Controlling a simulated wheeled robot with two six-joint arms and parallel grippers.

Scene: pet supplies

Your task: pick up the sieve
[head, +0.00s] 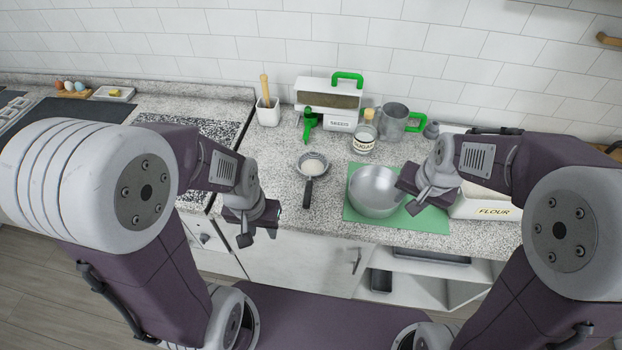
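The sieve (313,167) appears to be the small round piece with a dark rim and a pale middle. It lies on the speckled counter left of the green mat, its dark handle (307,193) pointing to the counter's front edge. My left gripper (258,228) is at the front edge, left of the handle and apart from it. My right gripper (412,190) is over the right side of the metal bowl (372,193), away from the sieve. The fingers of both grippers are too small and turned away to tell their opening.
The bowl stands on a green mat (352,212). Behind are a white pot (268,115) with a wooden-handled tool, a white dispenser (314,92), a green scoop (309,124), a labelled jar (363,141) and a metal jug (393,122). A flour box (475,208) is right.

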